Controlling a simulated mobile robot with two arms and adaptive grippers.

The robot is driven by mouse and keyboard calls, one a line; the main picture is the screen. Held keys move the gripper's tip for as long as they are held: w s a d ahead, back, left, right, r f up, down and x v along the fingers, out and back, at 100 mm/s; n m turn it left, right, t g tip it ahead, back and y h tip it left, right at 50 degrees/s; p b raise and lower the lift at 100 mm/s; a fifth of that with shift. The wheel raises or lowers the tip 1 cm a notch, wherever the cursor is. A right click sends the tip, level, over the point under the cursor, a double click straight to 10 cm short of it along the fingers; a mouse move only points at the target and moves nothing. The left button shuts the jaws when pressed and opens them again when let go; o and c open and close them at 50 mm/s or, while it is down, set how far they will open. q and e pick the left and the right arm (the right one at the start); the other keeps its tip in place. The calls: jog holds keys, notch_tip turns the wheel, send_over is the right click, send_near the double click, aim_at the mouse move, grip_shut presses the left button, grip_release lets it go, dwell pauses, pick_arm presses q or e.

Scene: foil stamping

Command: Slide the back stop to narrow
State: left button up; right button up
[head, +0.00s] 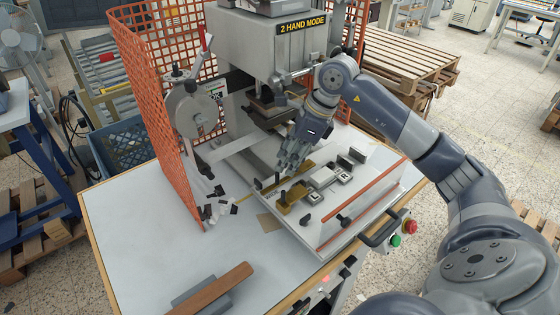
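The stamping press (250,50), marked "2 HAND MODE", stands on a white-topped table. Its pale bed (335,235) carries a gold-coloured bar (262,184), a gold block (291,197) and small grey blocks, one marked "R" (343,177). I cannot tell for certain which piece is the back stop; the gold bar by my fingers may be it. My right gripper (284,168) points down at the gold bar, beside a small dark post. The fingers hide part of the bar. Their gap and any contact are too small to make out. My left gripper is out of view.
An orange mesh guard (168,110) stands left of the press. A red rod (365,188) crosses the bed's right side. Small black and white pieces (217,208) lie left of the bed. A brown-topped block (212,290) sits at the front. The table's left part is clear.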

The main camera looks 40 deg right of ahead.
aim_at(278, 173)
jog(key=shift+p+x, duration=0.65)
jog(key=shift+x, duration=1.95)
jog(key=shift+a+r, duration=0.1)
grip_shut()
